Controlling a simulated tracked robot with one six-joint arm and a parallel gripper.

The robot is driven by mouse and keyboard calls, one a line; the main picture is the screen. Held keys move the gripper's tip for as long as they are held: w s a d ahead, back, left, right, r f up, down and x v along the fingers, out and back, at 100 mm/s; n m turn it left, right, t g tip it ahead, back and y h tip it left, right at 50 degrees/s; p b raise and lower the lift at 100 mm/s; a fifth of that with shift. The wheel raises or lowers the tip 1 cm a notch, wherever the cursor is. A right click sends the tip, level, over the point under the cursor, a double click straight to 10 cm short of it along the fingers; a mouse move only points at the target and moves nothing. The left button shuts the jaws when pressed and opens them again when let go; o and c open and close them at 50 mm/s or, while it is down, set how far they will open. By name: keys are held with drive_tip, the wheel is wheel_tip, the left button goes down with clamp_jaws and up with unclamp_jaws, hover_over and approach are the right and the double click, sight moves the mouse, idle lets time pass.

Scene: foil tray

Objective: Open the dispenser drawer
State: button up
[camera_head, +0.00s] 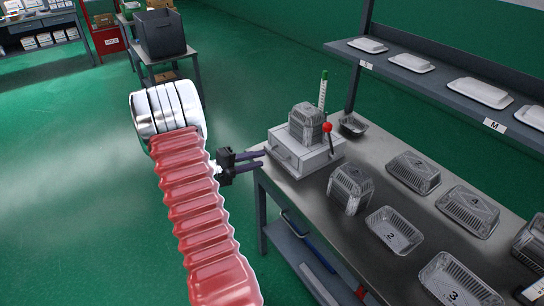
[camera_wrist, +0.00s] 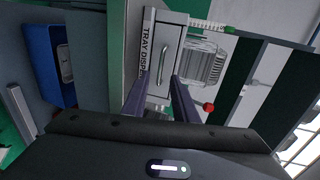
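The tray dispenser (camera_head: 318,157) is a pale box at the near-left end of the metal table, with foil trays stacked on top and a red-knobbed lever at its side. Its drawer front (camera_head: 284,155) faces my gripper and looks flush with the box. In the wrist view the drawer front (camera_wrist: 160,84) has a metal bar handle (camera_wrist: 166,62) beside the printed label. My gripper (camera_head: 263,158) is open and empty, just in front of the drawer. In the wrist view its fingers (camera_wrist: 162,78) are apart, on either side of the handle's line; contact with the handle cannot be seen.
Several foil trays, including tray 2 (camera_head: 394,231) and tray 3 (camera_head: 454,283), lie on the table (camera_head: 350,226) to the right. A shelf (camera_head: 440,88) with white-lidded trays runs behind. A blue bin (camera_wrist: 48,62) shows in the wrist view.

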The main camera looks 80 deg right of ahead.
drive_tip(key=x, duration=0.7)
drive_tip(key=shift+c, duration=0.5)
clamp_jaws()
drive_tip(key=shift+f, duration=0.1)
idle(0.8)
